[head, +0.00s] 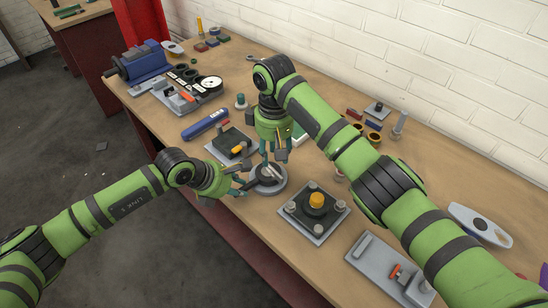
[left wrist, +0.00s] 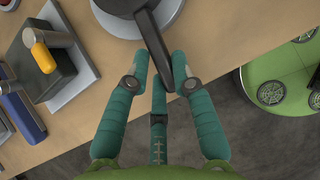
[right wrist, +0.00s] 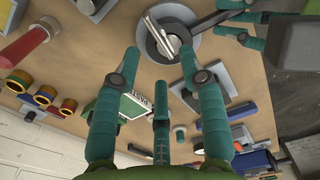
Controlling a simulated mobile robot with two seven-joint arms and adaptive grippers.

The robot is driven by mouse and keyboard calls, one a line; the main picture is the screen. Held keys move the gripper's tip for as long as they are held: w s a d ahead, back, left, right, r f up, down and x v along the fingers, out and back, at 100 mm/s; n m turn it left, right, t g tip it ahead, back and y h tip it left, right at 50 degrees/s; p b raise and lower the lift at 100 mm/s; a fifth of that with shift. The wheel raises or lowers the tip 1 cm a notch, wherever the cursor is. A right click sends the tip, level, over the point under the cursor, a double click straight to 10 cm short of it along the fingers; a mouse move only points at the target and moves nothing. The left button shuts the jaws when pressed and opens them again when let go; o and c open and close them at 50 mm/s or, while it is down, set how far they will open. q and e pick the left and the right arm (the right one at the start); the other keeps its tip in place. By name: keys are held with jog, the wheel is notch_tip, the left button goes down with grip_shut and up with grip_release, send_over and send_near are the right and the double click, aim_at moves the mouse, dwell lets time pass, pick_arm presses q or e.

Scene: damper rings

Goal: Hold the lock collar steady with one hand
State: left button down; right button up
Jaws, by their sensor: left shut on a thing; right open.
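The lock collar (head: 265,189) is a dark ring with a bar-like handle on a round grey base near the table's front edge. In the left wrist view the dark handle (left wrist: 152,40) runs down between my left fingers. My left gripper (head: 241,184) is shut on this handle at the collar's left side. My right gripper (head: 271,160) is open above and behind the collar, pointing down. In the right wrist view the collar's base (right wrist: 187,52) lies beyond my open right fingertips (right wrist: 160,52), with a silver pin-like piece (right wrist: 165,40) across its middle.
A plate with an orange-topped knob (head: 316,200) stands right of the collar. A dark block with an orange piece (head: 237,150) stands to its left. A grey fixture plate (head: 372,258) lies front right. A blue vise (head: 143,63) and a gauge tray (head: 190,88) stand far left.

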pick_arm(q)
jog(key=shift+s+d+f, duration=0.15)
jog(key=shift+s+f, duration=0.1)
jog(key=shift+s, duration=0.05)
pick_arm(e)
jog(key=shift+r, duration=1.1)
pick_arm(q)
jog(key=c, duration=1)
grip_release()
jog(key=shift+w+r, duration=0.1)
jog(key=shift+r, duration=0.1)
